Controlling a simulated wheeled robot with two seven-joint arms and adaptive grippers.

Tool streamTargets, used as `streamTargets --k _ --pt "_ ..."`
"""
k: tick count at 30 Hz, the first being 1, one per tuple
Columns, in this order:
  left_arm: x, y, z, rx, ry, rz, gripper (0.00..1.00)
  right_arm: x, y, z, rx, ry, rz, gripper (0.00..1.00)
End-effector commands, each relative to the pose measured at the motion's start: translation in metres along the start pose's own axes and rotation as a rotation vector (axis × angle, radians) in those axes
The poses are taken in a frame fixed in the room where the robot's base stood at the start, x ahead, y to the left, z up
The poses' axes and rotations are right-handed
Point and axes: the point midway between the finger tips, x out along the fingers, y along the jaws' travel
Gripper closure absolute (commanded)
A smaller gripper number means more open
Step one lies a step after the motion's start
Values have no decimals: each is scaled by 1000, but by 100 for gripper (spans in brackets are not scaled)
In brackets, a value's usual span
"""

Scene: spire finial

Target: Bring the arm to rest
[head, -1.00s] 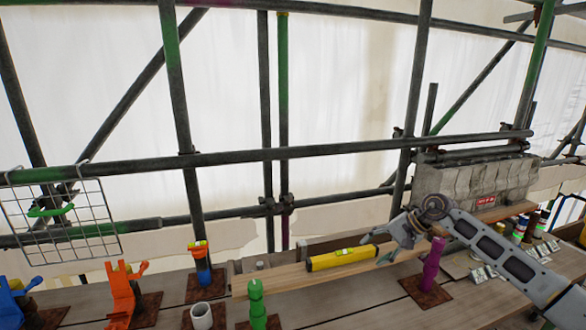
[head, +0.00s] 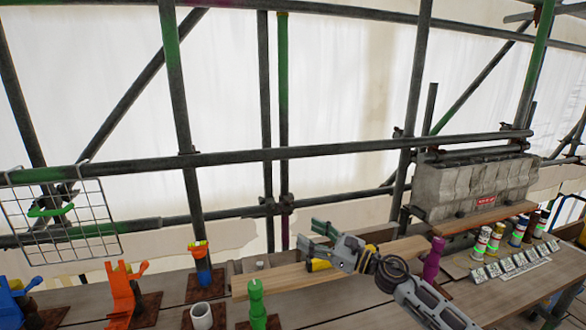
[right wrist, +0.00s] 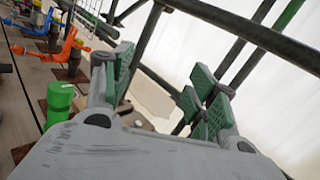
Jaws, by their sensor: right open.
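My right gripper (head: 318,236) is open and empty in the head view. My left gripper is not in the head view.
Several paint tubes (head: 497,240) and a stone block (head: 475,185) are at the right. Scaffold poles (head: 270,154) cross behind; a wire basket (head: 62,220) hangs left.

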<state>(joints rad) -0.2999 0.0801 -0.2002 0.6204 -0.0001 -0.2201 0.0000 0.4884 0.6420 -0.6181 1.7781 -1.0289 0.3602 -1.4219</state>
Motion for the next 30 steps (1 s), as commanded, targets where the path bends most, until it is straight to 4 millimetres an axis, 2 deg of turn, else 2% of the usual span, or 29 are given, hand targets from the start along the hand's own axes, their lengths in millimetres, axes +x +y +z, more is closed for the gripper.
streamTargets --k 6,14,20,30 --pt "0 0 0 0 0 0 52 -6 -2 10 328 -119 -166 42" --pt "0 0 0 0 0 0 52 -29 -14 5 727 -248 -368 42" --pt "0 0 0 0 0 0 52 -56 -22 -12 1034 -344 -530 42" --pt "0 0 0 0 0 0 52 -116 -20 -62 1539 -502 -830 42"
